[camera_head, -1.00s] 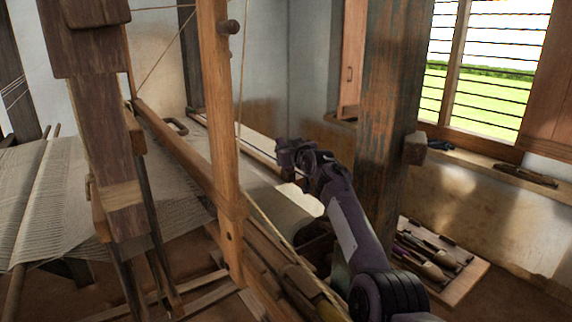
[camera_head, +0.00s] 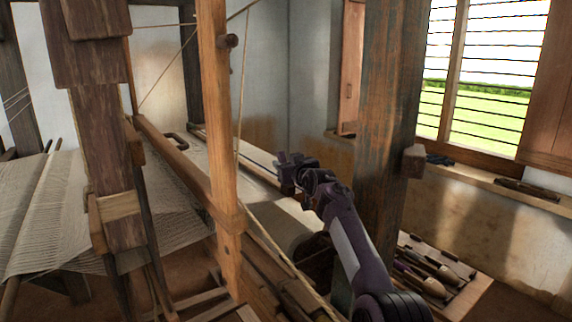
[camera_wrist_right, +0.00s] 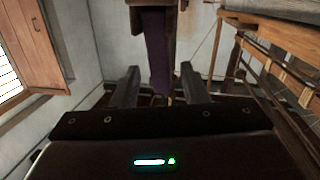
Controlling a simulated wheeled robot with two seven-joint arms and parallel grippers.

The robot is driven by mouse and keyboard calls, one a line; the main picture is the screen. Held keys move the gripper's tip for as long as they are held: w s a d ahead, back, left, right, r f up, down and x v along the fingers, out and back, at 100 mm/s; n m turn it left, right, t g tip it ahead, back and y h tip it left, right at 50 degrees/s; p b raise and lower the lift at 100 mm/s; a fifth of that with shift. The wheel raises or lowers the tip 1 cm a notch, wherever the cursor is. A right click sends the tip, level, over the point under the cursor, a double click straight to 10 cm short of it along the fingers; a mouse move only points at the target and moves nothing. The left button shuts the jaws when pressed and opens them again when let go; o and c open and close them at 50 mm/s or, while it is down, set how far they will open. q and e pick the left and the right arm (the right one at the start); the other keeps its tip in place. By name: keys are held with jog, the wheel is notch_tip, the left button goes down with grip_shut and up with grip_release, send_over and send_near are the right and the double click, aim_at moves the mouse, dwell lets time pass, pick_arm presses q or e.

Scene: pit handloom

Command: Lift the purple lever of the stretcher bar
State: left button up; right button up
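My right gripper (camera_head: 284,172) is beyond the loom's upright post in the head view, above the pale cloth roll. In the right wrist view its two fingers (camera_wrist_right: 158,87) stand apart. A dark purple bar (camera_wrist_right: 158,50), which looks like the purple lever, shows between them with a gap on each side. A brown wooden block (camera_wrist_right: 150,18) adjoins it at the top edge. I cannot tell how deep the bar sits between the fingers. In the head view I cannot make out the lever or the stretcher bar clearly. My left gripper is not in view.
The loom's wooden upright (camera_head: 217,130) and long beam (camera_head: 180,165) stand left of my right arm. A thick dark pillar (camera_head: 388,110) is close on its right. A tray of tools (camera_head: 468,295) lies low at the right. Stretched cloth (camera_head: 45,215) is at the left.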

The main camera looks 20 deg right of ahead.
jog(key=shift+r, duration=0.1)
notch_tip(320, 180, up, 20)
jog(key=p, duration=0.2)
dwell(0.5)
